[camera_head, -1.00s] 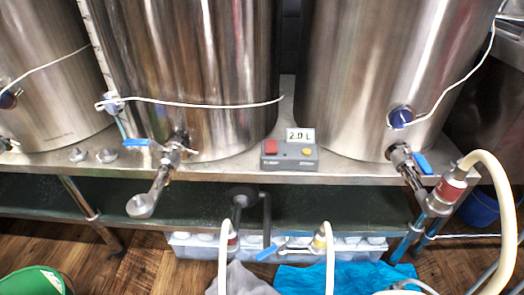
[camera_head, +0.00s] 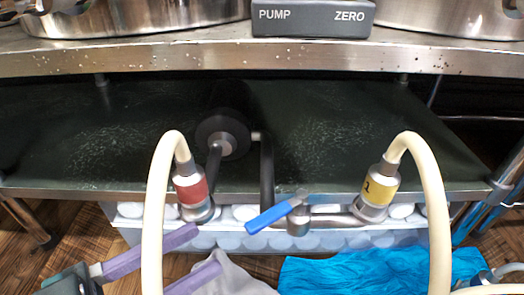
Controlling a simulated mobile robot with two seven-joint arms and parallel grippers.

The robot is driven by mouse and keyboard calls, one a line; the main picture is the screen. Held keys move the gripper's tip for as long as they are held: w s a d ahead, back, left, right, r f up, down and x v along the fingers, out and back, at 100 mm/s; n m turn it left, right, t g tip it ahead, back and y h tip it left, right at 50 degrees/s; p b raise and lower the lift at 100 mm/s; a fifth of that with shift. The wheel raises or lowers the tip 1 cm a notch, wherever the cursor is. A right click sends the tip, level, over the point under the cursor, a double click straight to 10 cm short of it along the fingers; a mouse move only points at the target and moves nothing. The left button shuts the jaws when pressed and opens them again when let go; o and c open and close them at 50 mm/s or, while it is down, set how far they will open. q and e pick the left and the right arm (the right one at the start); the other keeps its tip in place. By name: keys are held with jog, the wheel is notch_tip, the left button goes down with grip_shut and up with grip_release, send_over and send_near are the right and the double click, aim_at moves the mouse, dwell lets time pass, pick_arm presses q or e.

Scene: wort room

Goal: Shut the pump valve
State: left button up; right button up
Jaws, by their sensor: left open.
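The pump valve (camera_head: 298,220) is a small metal valve on a horizontal pipe under the shelf, with a blue lever handle (camera_head: 268,219). The handle points to the lower left, at an angle to the pipe. The dark pump (camera_head: 225,130) is behind it, above and to the left. My left gripper (camera_head: 202,250) has purple fingers and comes in from the lower left. It is open and empty, to the left of the handle and apart from it in the picture. My right gripper is not in view.
A cream hose with a red-banded fitting (camera_head: 191,190) passes in front of my left gripper. Another hose with a yellow-banded fitting (camera_head: 380,188) stands right of the valve. Grey and blue cloths (camera_head: 345,274) lie below. The PUMP/ZERO box (camera_head: 313,20) is above.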

aim_at(246, 229)
pick_arm(q)
jog(key=b+x, duration=0.2)
jog(key=x, duration=0.2)
jog(key=b+x, duration=0.1)
jog(key=x, duration=0.3)
jog(key=shift+d+f+b, duration=0.1)
jog(key=shift+d+b, duration=0.25)
jog(key=shift+d, duration=0.2)
jog(key=shift+w+d, duration=0.2)
jog(key=shift+d, duration=0.15)
jog(key=shift+c, duration=0.2)
grip_shut()
dwell(0.4)
